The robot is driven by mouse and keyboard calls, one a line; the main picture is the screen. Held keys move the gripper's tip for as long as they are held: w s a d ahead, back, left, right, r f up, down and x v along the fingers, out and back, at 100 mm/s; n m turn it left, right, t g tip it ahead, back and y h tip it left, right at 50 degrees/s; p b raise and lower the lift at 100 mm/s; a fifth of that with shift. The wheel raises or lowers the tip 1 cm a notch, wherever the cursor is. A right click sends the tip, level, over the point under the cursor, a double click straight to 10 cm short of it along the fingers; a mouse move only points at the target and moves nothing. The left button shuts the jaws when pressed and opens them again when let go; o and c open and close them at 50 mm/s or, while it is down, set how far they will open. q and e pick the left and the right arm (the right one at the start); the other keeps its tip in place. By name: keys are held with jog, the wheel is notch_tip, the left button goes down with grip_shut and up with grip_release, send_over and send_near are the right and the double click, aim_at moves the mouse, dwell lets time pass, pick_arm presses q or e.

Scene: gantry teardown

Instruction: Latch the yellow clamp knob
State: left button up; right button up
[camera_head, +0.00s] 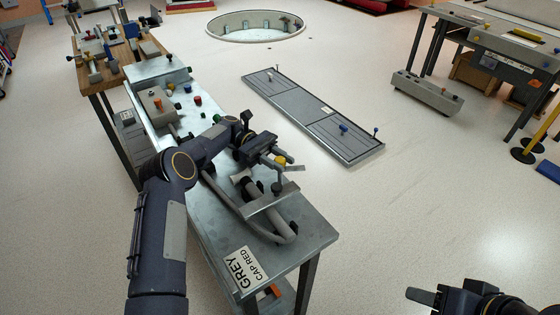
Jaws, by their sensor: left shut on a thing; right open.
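The yellow clamp knob (281,160) shows at the tip of my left gripper (285,164), above the metal bench (312,225). My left gripper is shut on it, and its fingers hide part of the knob. Just below is a grey curved pipe (283,222) with a flat metal plate (268,198) across it. Whether the knob's clamp is latched cannot be made out. My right gripper (425,298) is at the bottom right, open and empty, away from the bench; only part of it is in the frame.
Red (198,100) and green (217,118) knobs and a grey box (156,104) stand further back on the bench. A grey floor panel (300,105) with small posts lies to the right.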

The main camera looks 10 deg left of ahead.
aim_at(280, 160)
pick_arm(q)
jog(key=o, duration=1)
jog(key=shift+c, duration=0.2)
jog(key=shift+r, duration=0.5)
jog(key=r, duration=0.3)
jog(key=shift+s, duration=0.25)
jog(key=s+d+r+b, duration=0.1)
jog(key=s+d+r, duration=0.1)
jog(key=s+r, duration=0.7)
jog(key=s, duration=0.4)
jog(key=shift+d, duration=0.35)
jog(key=shift+s, duration=0.15)
